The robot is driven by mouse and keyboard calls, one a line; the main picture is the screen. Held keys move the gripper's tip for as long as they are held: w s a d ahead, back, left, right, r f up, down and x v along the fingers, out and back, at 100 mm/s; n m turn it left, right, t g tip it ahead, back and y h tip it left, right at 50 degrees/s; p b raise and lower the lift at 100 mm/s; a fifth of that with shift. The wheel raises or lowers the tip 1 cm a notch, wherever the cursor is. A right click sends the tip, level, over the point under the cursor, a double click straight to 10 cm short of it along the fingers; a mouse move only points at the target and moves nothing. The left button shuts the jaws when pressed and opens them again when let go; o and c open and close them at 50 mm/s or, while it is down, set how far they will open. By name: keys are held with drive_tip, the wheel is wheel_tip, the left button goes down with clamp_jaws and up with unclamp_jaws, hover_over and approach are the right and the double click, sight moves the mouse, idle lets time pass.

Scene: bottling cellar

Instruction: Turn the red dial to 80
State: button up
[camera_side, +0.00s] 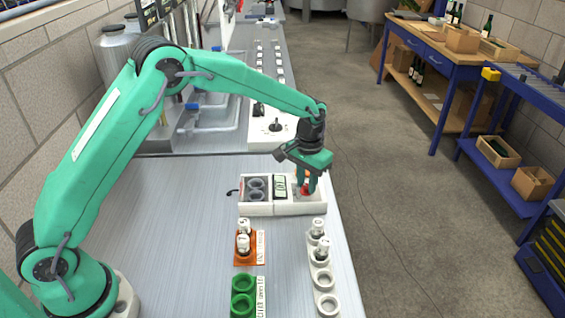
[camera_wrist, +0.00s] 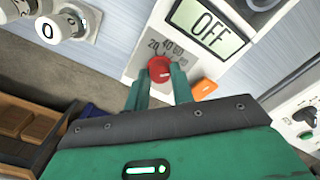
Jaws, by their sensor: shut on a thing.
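The red dial (camera_wrist: 159,67) sits on a white panel in the wrist view, with a printed scale around it; 20, 40 and 60 can be made out, and the rest is partly unclear. A pale mark on the dial points roughly right. A display (camera_wrist: 208,28) beside it reads OFF. My gripper (camera_wrist: 160,76) has one green finger on each side of the dial and is shut on it. In the side view my gripper (camera_side: 308,184) reaches down onto the dial (camera_side: 305,190) at the right end of the white device (camera_side: 290,209). The fingers partly hide the dial there.
In front of the device stand an orange holder (camera_side: 246,260) with white-capped pieces, a green holder (camera_side: 243,300) and a white holder (camera_side: 325,303) with more capped pieces. The bench's right edge is close to the device. Bare bench (camera_side: 180,230) lies to the left.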

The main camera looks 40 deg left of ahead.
sight(306, 186)
drive_tip(key=o, duration=1)
drive_tip(key=shift+r, duration=0.1)
drive_tip(key=shift+r, duration=3.8)
drive_tip(key=shift+r, duration=0.15)
